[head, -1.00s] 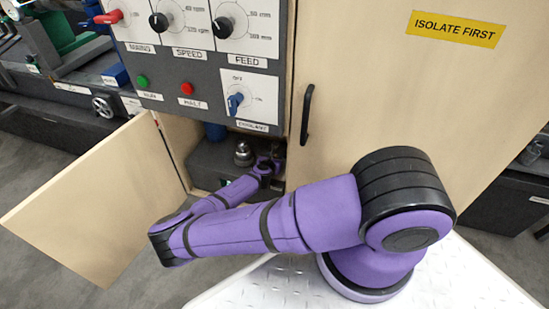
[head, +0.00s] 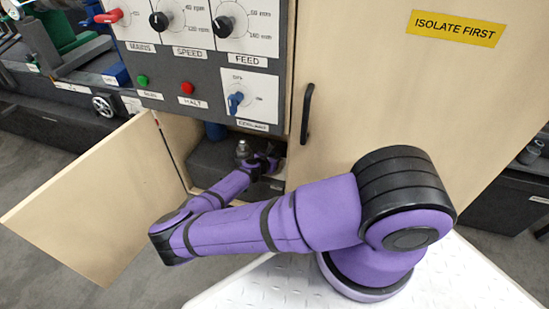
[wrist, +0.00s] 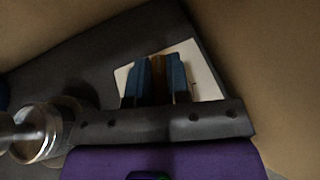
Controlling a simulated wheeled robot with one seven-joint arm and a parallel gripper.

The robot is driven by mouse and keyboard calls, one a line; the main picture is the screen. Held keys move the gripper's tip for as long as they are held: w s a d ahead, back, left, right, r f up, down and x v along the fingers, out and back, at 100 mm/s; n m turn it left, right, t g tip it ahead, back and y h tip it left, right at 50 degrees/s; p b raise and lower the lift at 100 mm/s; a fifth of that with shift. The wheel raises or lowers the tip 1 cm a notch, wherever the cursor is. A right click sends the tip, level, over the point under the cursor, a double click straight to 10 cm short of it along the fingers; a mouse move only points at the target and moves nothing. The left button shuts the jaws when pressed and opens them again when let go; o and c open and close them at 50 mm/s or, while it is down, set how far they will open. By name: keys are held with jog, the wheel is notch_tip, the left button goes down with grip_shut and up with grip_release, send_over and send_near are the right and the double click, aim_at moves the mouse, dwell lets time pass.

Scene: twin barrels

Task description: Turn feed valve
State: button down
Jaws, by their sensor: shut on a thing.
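My gripper (head: 268,162) reaches low into the open cabinet below the control panel. In the wrist view its two blue fingers (wrist: 156,78) are shut on a narrow brown piece (wrist: 159,72), which looks like the feed valve's handle. A pale plate (wrist: 207,80) lies behind the fingers. My gripper and the dim light hide most of the valve, and I cannot read any label on it. A shiny metal cylinder (wrist: 38,130) stands to the left of my gripper, and its top also shows in the head view (head: 243,149).
The left cabinet door (head: 90,205) stands open. The right door (head: 400,110), with a black handle (head: 307,114), is closed close beside my arm. The panel above carries a black FEED knob (head: 223,27) and a blue knob (head: 235,100). Cabinet walls leave little room around my gripper.

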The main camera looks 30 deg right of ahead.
jog(key=m+g, duration=0.3)
jog(key=m+g+h, duration=0.1)
jog(key=g, duration=0.1)
jog(key=shift+a+f+m, duration=0.15)
jog(key=shift+f+m, duration=0.1)
jog(key=shift+m, duration=0.05)
jog(key=shift+m+g+y, duration=0.4)
jog(key=shift+m+g, duration=1.6)
jog(key=shift+g, duration=0.4)
jog(key=c, duration=1.1)
grip_release()
jog(key=shift+w, duration=0.1)
jog(key=shift+r, duration=0.1)
jog(key=v, duration=1)
jog(key=shift+w+a+r, duration=0.15)
jog(key=shift+w+a, duration=0.1)
jog(key=shift+a, duration=0.05)
